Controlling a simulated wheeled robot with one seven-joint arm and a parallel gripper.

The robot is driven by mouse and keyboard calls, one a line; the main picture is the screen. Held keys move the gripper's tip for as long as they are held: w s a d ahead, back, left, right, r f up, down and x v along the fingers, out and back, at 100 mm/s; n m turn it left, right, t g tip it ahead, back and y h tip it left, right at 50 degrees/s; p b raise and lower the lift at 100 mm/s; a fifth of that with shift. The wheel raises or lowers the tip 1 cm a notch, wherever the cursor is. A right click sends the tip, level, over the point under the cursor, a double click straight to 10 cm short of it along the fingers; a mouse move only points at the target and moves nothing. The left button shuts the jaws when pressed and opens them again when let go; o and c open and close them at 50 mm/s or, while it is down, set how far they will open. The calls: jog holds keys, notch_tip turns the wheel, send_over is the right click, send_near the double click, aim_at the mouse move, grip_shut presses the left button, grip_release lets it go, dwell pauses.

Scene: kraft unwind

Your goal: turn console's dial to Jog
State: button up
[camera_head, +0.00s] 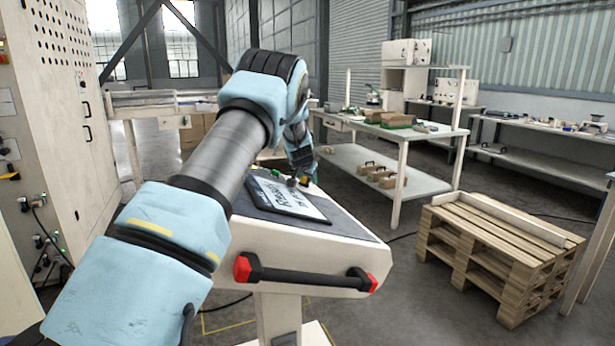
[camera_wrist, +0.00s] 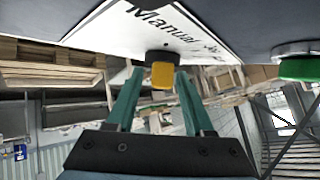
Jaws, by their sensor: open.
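The console (camera_head: 245,208) stands in front of me, with a white label plate (camera_head: 285,198) on its sloped top. In the wrist view, the plate (camera_wrist: 115,28) reads "Manual" beside a dial (camera_wrist: 162,72) with a dark base and yellow knob. My gripper (camera_wrist: 159,71) is open, its two teal fingers on either side of the yellow knob. A gap shows between each finger and the knob, and I cannot tell any contact. In the head view, my gripper (camera_head: 302,176) is over the console's far edge, small and partly hidden by my arm. The dial's pointed position is unclear.
A green button (camera_wrist: 302,68) sits to the right of the dial in the wrist view. The console has a black handle with red ends (camera_head: 305,277) in front. A pallet stack (camera_head: 500,250) and a workbench (camera_head: 400,135) stand to the right, a tall cabinet (camera_head: 85,120) to the left.

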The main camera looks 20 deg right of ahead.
grip_shut()
dwell(0.5)
